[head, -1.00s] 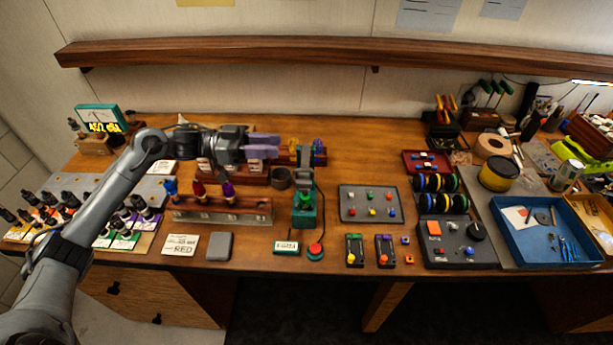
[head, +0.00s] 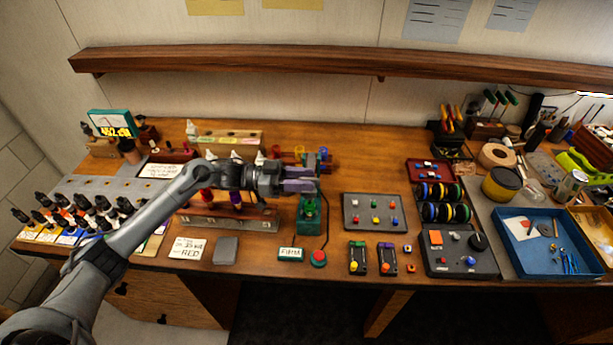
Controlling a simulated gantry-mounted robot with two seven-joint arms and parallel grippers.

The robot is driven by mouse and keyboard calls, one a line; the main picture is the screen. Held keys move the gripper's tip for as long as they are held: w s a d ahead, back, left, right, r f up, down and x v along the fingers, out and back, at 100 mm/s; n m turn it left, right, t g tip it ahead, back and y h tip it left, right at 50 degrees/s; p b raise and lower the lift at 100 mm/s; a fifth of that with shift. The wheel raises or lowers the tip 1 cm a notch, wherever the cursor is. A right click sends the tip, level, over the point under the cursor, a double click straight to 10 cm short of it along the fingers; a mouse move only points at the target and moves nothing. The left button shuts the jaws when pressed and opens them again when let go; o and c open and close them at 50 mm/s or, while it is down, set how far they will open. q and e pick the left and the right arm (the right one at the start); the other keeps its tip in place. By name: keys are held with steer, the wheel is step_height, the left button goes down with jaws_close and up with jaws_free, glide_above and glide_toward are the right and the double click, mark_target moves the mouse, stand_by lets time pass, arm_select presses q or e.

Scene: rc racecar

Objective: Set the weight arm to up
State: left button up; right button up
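A green device (head: 310,222) stands at the front middle of the bench, with a small green part on its base. I take it to carry the weight arm, but its upper part is hidden behind my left gripper, so I cannot tell how the arm stands. My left gripper (head: 312,179) reaches in from the left, its purple-grey fingers pointing right, over the device's top. I cannot tell whether the fingers touch it or are apart. My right gripper is not in view.
A small sign reading FIRM (head: 290,254) and a red button (head: 318,258) are in front of the device. Several dark bottles stand at far left.

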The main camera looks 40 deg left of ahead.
arm_select(q)
steer(key=shift+w+d, duration=0.35)
steer(key=shift+d, duration=0.05)
steer(key=shift+c, duration=0.5)
jaws_close()
steer(key=shift+r, duration=0.1)
